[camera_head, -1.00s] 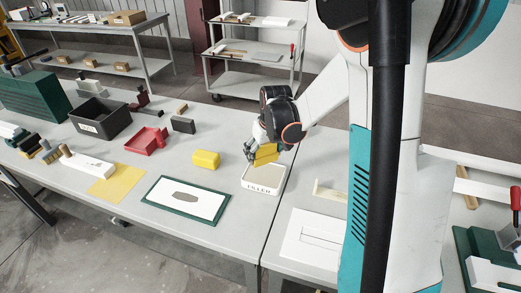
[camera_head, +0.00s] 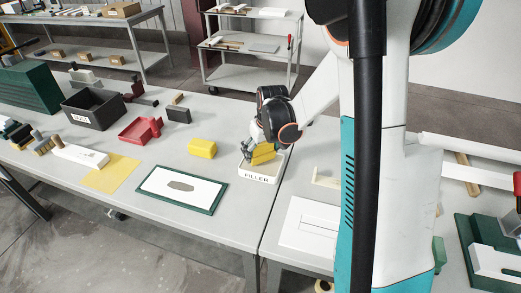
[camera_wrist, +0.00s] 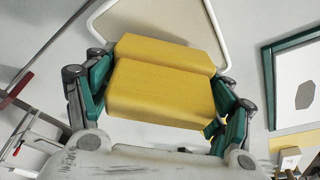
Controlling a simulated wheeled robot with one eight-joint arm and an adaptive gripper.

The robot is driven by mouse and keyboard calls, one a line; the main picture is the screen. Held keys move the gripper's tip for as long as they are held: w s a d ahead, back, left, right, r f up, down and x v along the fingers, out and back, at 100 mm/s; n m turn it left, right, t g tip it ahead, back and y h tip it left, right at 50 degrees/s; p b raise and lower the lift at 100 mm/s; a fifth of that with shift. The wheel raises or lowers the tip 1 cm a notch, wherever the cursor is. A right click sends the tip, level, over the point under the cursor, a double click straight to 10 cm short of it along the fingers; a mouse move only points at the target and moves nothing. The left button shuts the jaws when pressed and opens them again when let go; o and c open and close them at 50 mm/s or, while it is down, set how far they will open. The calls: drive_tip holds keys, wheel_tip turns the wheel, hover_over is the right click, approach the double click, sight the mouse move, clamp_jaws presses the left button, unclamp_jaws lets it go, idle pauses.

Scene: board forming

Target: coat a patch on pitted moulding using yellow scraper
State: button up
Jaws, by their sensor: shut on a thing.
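The yellow scraper (camera_head: 263,153) is held in my gripper (camera_head: 258,148). In the wrist view the scraper (camera_wrist: 160,92) sits between the green fingers of my gripper (camera_wrist: 162,98), which are shut on it. It is low over the white filler tray (camera_head: 258,179), and its lower edge looks to be inside the rim; contact with the filler is hidden. The tray also shows behind the scraper in the wrist view (camera_wrist: 213,18). The white board (camera_head: 155,185) with a grey patch (camera_head: 181,186), likely the pitted moulding, lies on a green base left of the tray.
A yellow block (camera_head: 202,148) lies left of the tray. A red dustpan-like tray (camera_head: 140,130), a black bin (camera_head: 92,110) and a yellow sheet (camera_head: 112,174) lie farther left. A grooved white panel (camera_head: 308,225) lies to the right. The table between the board and tray is clear.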

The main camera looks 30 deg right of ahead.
drive_tip(key=shift+f+b, duration=0.55)
drive_tip(key=shift+b, duration=0.05)
idle(1.9)
drive_tip(key=shift+r+p, duration=2.35)
drive_tip(key=shift+r, duration=1.2)
drive_tip(key=shift+f, duration=0.1)
